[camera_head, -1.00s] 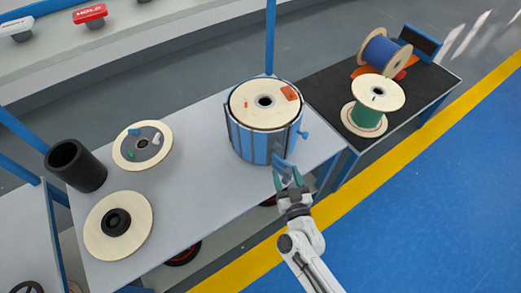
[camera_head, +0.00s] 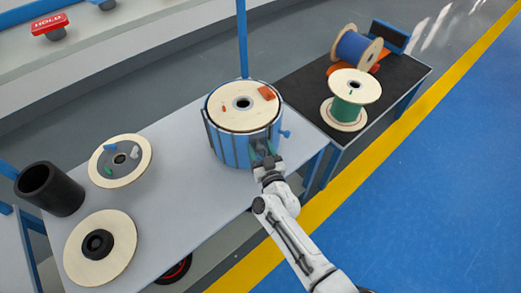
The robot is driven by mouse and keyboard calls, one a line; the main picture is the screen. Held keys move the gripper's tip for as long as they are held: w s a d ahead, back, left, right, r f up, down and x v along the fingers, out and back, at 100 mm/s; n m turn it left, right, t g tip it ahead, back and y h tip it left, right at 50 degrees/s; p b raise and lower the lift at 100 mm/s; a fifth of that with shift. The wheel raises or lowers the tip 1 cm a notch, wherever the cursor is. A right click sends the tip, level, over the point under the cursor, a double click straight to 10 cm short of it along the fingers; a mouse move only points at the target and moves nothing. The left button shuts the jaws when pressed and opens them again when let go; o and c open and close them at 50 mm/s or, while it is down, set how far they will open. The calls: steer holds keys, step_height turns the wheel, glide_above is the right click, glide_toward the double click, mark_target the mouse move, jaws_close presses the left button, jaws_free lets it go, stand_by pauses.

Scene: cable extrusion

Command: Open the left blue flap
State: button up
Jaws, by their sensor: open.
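The blue slatted drum (camera_head: 230,150) stands upright on the grey table, with a wooden reel (camera_head: 243,106) set in its top. A small blue knob (camera_head: 286,134) sticks out on its right side. My gripper (camera_head: 262,148) is at the front right of the drum, fingers open, at the lower side wall. The fingers overlap the blue side, so I cannot tell whether they touch it or stand around a flap. The flap itself is hard to make out behind my gripper.
On the grey table (camera_head: 185,190) are two wooden discs (camera_head: 101,247) (camera_head: 120,160) and a black cylinder (camera_head: 50,188) at the left. A black-topped table (camera_head: 312,95) at the right holds a green spool (camera_head: 348,100) and a blue spool (camera_head: 357,48). A blue post (camera_head: 242,40) rises behind the drum.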

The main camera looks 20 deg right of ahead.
steer(key=shift+c, duration=0.4)
jaws_close()
